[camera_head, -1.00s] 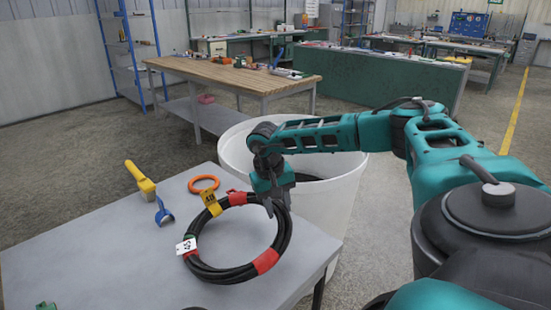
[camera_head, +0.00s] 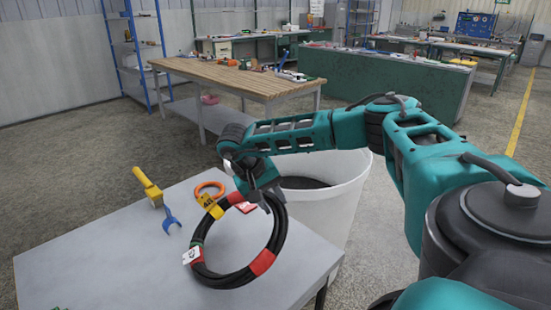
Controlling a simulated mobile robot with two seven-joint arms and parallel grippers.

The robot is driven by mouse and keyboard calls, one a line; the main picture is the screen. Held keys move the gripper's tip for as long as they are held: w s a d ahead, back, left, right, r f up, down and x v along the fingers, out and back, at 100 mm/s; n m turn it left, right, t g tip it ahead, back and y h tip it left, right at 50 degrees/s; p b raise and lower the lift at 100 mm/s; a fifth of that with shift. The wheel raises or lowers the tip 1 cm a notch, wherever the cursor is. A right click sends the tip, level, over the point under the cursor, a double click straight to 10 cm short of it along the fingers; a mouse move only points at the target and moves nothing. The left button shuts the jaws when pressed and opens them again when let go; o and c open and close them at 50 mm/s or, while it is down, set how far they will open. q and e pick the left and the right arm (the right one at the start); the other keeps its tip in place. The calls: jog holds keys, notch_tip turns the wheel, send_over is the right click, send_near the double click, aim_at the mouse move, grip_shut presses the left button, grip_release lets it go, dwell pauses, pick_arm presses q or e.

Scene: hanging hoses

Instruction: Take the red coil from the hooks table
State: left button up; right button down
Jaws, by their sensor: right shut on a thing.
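The coil (camera_head: 281,235) is a ring of black hose with red bands, a yellow tag (camera_head: 211,206) and a white tag (camera_head: 191,254). It is tilted up over the grey table (camera_head: 110,265), its far side raised. I cannot tell whether its near edge still touches the tabletop. My right gripper (camera_head: 266,203) is shut on the coil's far side, and its fingers partly cover the hose there.
An orange ring (camera_head: 209,189), a yellow-handled tool (camera_head: 147,186) and a blue tool (camera_head: 170,219) lie on the table. A red card-like thing (camera_head: 247,207) shows behind the coil. A large white bin (camera_head: 337,195) stands beyond the table. The table's left front is clear.

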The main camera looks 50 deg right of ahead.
jog(key=shift+w+a+r+h+p, duration=0.2)
jog(key=shift+a+r+h, duration=0.1)
jog(key=shift+r, duration=0.25)
jog(key=shift+w+a+r+h+p, duration=0.15)
jog(key=shift+a+r+h, duration=0.1)
jog(key=shift+r, duration=0.25)
jog(key=w+a+r+g+h, duration=0.1)
jog(key=a+r+h, duration=0.1)
jog(key=r, duration=0.4)
jog(key=w+a+r+g+h, duration=0.1)
jog(key=a+r+h, duration=0.1)
jog(key=a+r, duration=0.2)
jog(key=shift+w+r, duration=0.4)
jog(key=shift+r, duration=0.8)
dwell(0.4)
